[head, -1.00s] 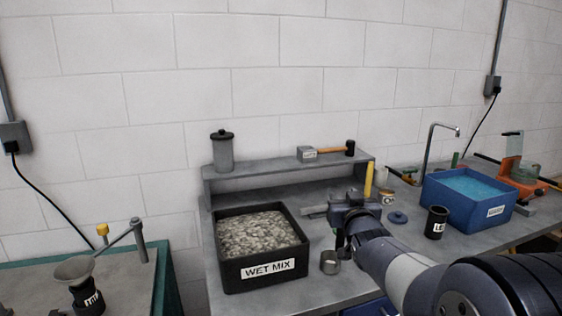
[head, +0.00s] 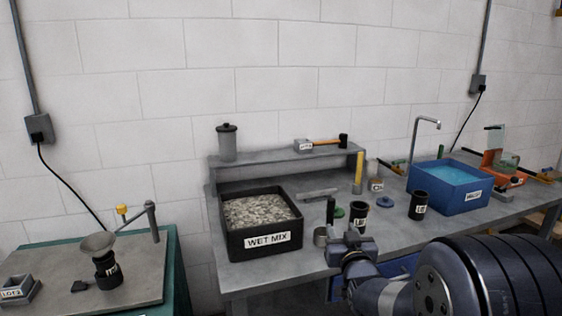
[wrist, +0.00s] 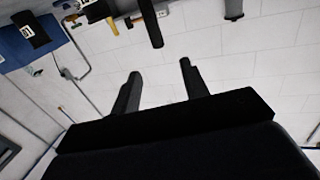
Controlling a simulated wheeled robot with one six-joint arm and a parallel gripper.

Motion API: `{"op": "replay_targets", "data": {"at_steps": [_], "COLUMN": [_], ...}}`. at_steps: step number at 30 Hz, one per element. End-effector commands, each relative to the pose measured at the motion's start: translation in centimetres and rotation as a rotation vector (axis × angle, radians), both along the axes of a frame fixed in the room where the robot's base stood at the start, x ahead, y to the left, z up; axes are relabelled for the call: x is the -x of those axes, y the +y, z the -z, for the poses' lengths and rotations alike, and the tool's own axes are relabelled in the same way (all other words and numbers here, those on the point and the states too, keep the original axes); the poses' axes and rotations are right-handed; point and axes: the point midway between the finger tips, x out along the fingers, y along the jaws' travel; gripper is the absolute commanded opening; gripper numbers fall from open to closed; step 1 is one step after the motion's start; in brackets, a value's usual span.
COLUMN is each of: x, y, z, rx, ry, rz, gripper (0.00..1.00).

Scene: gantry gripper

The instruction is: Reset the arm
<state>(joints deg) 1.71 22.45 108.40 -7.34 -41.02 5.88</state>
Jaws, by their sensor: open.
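My gripper (head: 346,230) is above the front edge of the grey bench (head: 292,272) in the head view, to the right of the black WET MIX tray (head: 275,240). In the wrist view my gripper (wrist: 159,69) has its two dark fingers apart, with nothing between them. My arm reaches in from the lower right of the head view. In that view, my gripper partly overlaps a metal ring and a black labelled cup (head: 358,217) behind it.
A blue tub of water (head: 450,187) and another black cup (head: 417,206) stand to the right. A raised shelf (head: 285,157) at the back holds a canister (head: 227,143) and a mallet (head: 325,142). A separate left table (head: 140,275) holds a funnel (head: 98,243).

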Motion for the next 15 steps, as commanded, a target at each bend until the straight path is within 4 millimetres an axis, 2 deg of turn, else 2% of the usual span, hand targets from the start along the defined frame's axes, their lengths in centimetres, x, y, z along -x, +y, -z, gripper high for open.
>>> {"op": "replay_targets", "data": {"at_steps": [3, 15], "x": [0.7, 3.4], "y": [0.0, 0.0], "z": [2.4, 9.6], "rx": [-0.002, -0.004], "ry": [0.005, 0.005], "rz": [0.002, 0.015], "gripper": [0.43, 0.43]}}
